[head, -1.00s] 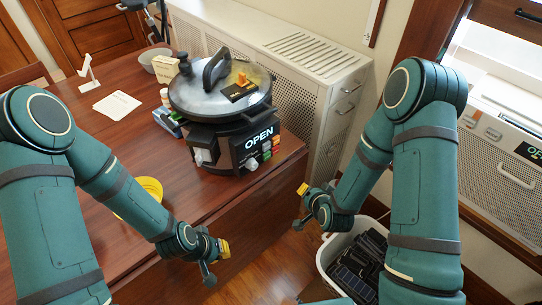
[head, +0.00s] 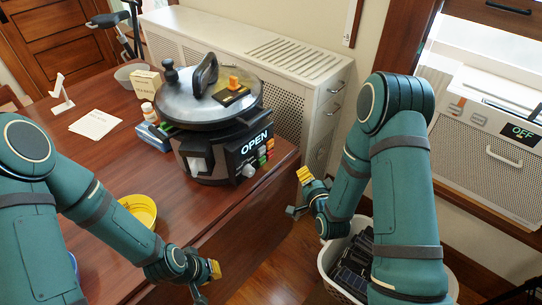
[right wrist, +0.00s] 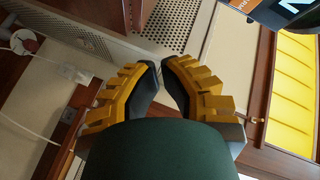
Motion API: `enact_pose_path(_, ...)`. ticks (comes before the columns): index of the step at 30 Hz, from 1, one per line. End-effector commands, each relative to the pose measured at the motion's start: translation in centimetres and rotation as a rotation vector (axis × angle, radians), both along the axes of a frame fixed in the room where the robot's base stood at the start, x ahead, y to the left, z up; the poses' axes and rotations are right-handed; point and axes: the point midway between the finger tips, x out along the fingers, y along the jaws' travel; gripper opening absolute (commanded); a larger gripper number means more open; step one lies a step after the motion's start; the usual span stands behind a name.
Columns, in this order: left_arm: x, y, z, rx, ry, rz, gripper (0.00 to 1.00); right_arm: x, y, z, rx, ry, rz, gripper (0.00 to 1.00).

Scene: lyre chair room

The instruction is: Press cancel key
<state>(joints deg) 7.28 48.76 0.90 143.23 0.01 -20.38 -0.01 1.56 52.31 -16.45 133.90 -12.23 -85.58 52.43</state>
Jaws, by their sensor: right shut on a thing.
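A round dark cooker (head: 206,105) with a shiny lid stands on the wooden table, its display (head: 254,144) reading "OPEN". Small coloured keys (head: 265,153), among them red, green and orange, sit on its front beside the display; their labels are too small to read, so I cannot tell which is cancel. My right gripper (head: 303,193) is right of the cooker and apart from it, beyond the table edge. In the right wrist view its yellow-backed fingers (right wrist: 161,64) come together at the tips; whatever they hold is not visible. My left gripper (head: 207,285) is low, near the table's front edge; its opening is unclear.
A yellow bowl (head: 139,208), white papers (head: 95,124), a small bottle (head: 148,112) and a box (head: 147,84) are on the table (head: 90,165). A pale cabinet (head: 300,75) stands behind. A white bin (head: 335,248) with dark items is below my right arm. A window unit (head: 490,150) reads "OFF".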

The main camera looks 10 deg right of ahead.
Motion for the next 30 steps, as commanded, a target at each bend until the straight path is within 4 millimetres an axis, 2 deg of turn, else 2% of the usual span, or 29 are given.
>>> enact_pose_path(8,0.0,0.0,0.4,0.000,0.001,0.001,0.00,1.1,0.9,0.1,-0.002,0.000,0.003,0.00)
enact_pose_path(19,-0.2,0.0,1.3,-0.001,0.006,0.000,0.00,4.8,3.9,0.1,-0.001,0.000,0.002,0.00)
enact_pose_path(24,-0.1,0.0,0.4,0.000,0.003,0.000,0.00,6.2,4.8,-0.2,-0.001,-0.001,0.001,0.00)
enact_pose_path(30,0.0,0.0,0.2,0.000,0.001,0.001,0.00,6.9,5.4,-0.1,-0.001,0.001,0.000,0.00)
